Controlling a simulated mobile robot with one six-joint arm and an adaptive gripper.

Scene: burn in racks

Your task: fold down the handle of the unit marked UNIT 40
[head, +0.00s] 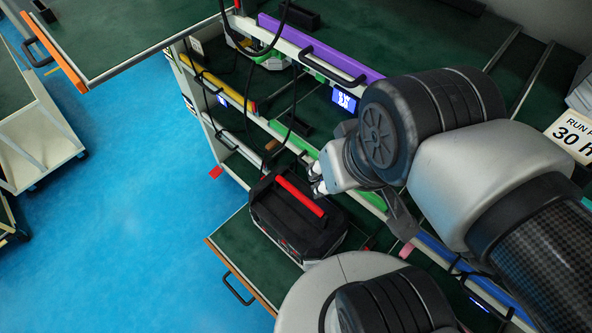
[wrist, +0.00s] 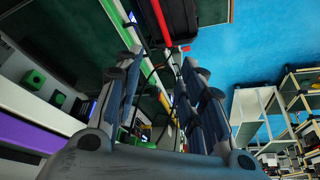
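A black unit (head: 275,222) with a red handle (head: 301,195) sits on a pulled-out green shelf (head: 222,240) low on the rack. The red bar runs diagonally above the unit's top and looks raised, though its exact angle is hard to tell. No UNIT 40 marking is readable. My gripper (head: 318,179) is just right of and above the handle's upper part, apart from it as far as I can see. In the wrist view my gripper (wrist: 161,62) has its fingers spread with nothing between them. The red handle (wrist: 161,20) and black unit (wrist: 184,22) show beyond the fingertips.
The rack has a purple rail (head: 320,48), a yellow rail (head: 213,80) and hanging black cables (head: 293,95) close to my gripper. Another green shelf (head: 120,25) juts out at upper left. The blue floor (head: 110,190) is open at left.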

